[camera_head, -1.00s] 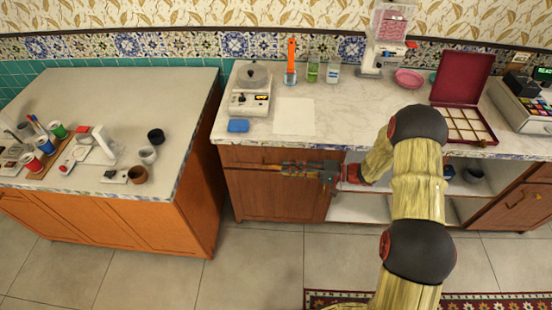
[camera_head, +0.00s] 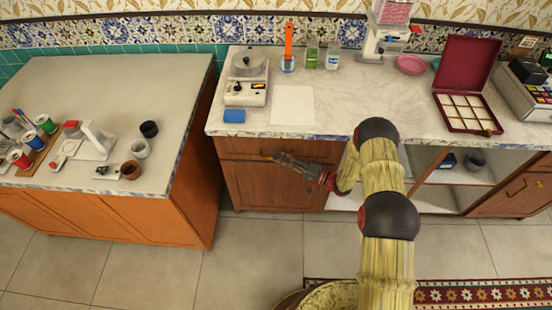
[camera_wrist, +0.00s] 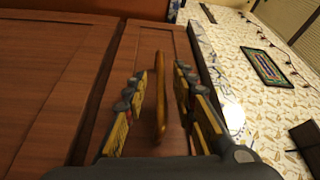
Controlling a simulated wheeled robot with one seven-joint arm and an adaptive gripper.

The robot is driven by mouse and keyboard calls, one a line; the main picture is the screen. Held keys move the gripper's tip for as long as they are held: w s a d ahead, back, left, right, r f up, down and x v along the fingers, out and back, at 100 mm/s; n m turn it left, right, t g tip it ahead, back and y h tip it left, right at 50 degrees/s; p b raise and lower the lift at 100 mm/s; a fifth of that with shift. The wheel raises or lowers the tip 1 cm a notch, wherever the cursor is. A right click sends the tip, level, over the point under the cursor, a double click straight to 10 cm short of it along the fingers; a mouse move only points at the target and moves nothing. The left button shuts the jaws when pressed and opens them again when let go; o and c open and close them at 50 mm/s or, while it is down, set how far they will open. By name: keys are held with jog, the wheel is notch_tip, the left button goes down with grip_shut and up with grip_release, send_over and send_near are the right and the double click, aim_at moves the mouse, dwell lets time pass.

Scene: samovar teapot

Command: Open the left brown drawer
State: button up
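The left brown drawer (camera_head: 240,147) is the narrow wooden front under the left part of the marble counter; it looks closed. Its bar handle (camera_wrist: 161,95) stands upright in the wrist view, between my two fingers. My gripper (camera_head: 277,157) is in front of the drawer, its fingers pointing left in the head view. In the wrist view my gripper (camera_wrist: 163,80) is open, with one finger on each side of the handle and visible gaps to both. In the head view the fingers hide much of the handle.
A wooden door (camera_head: 270,188) is below the drawer, with open shelves (camera_head: 440,195) to its right. The counter (camera_head: 350,105) above carries a scale (camera_head: 246,92), a blue block (camera_head: 234,116) and an open red box (camera_head: 468,85). An orange cabinet (camera_head: 150,215) stands close on the left.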

jog(key=shift+x, duration=1.05)
jog(key=shift+c, duration=1.2)
jog(key=c, duration=0.4)
grip_shut()
